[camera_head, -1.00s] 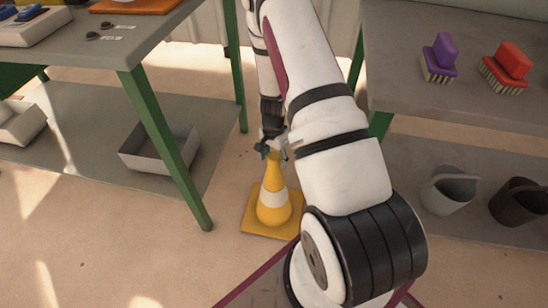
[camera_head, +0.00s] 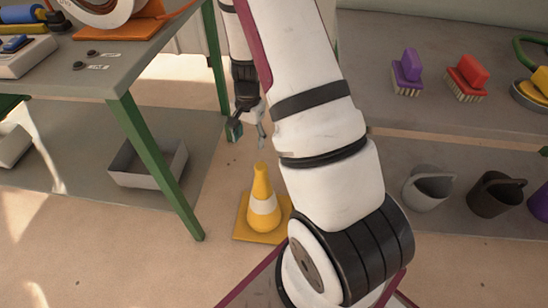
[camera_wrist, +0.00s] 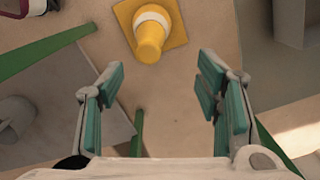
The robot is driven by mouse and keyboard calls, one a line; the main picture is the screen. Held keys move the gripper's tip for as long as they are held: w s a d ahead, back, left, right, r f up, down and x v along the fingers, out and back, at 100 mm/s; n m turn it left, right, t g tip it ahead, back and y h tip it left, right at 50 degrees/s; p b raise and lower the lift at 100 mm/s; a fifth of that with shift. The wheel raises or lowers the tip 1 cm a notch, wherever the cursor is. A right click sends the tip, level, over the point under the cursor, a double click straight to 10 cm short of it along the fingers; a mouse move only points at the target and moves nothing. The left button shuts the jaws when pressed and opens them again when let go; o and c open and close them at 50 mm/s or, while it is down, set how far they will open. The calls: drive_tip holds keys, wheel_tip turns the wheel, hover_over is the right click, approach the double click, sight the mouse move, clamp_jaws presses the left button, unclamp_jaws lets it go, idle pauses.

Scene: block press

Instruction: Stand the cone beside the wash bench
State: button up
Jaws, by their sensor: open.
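The yellow cone (camera_head: 263,206) with a white band stands upright on its square base on the floor, between two benches. It also shows at the top of the wrist view (camera_wrist: 149,38). The bench with brushes and buckets (camera_head: 375,95), which looks like the wash bench, is to the right of the cone. My gripper (camera_head: 249,133) is open and empty above the cone's tip, apart from it. Its teal finger pads (camera_wrist: 160,82) are wide apart in the wrist view with nothing between them. My arm hides part of the floor between cone and bench.
A green-legged bench (camera_head: 150,145) stands left, with a grey tray (camera_head: 148,180) on its lower shelf. A purple brush (camera_head: 407,75) and a red brush (camera_head: 467,80) lie on the right bench. A grey bucket (camera_head: 425,192) and a dark bucket (camera_head: 492,198) are on its lower shelf.

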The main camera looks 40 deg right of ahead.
drive_tip(key=s+a+r+n+y, duration=0.1)
drive_tip(key=s+a+r+n, duration=0.3)
drive_tip(key=a+r, duration=0.5)
drive_tip(key=s+a+r+n, duration=0.3)
drive_tip(key=s+a+r, duration=0.1)
drive_tip(key=r, duration=0.9)
drive_tip(key=s+a+r+n, duration=0.1)
drive_tip(key=s+r+n, duration=0.1)
drive_tip(key=s, duration=0.5)
drive_tip(key=s+a+r+n+h, duration=0.1)
drive_tip(key=s+a+r+n, duration=0.1)
drive_tip(key=s, duration=0.5)
drive_tip(key=s+a+r+n, duration=0.1)
drive_tip(key=s+r+n, duration=0.2)
drive_tip(key=s, duration=0.5)
drive_tip(key=shift+a+r+n+h, duration=0.3)
drive_tip(key=shift+r, duration=0.15)
drive_tip(key=shift+s, duration=0.1)
wheel_tip(320, 180, up, 27)
drive_tip(key=t+p, duration=0.4)
drive_tip(key=p, duration=2.1)
drive_tip(key=shift+d, duration=0.25)
